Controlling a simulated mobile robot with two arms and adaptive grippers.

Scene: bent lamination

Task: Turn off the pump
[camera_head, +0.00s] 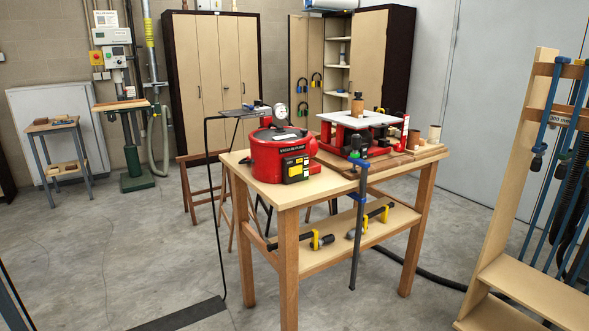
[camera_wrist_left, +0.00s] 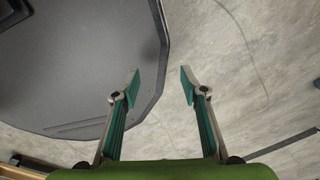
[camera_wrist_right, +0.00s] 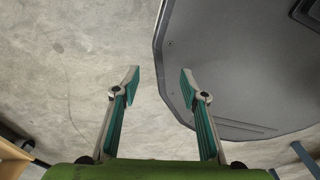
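The red vacuum pump (camera_head: 281,152) stands on the left part of the wooden workbench (camera_head: 262,188). It has a round gauge (camera_head: 281,110) on top. A black and yellow panel (camera_head: 296,168) is on its front right side; its switch is too small to make out. My left gripper (camera_wrist_left: 160,84) is open and empty over bare floor and the edge of my dark base. My right gripper (camera_wrist_right: 160,84) is also open and empty over the floor beside my base. Neither gripper shows in the head view, and both are away from the pump.
A red press with a white top (camera_head: 358,118) stands on the bench's right part. A blue clamp (camera_head: 360,196) hangs at the front edge. A wooden clamp rack (camera_head: 520,200) stands at right. A thin black frame (camera_head: 212,190) is left of the bench.

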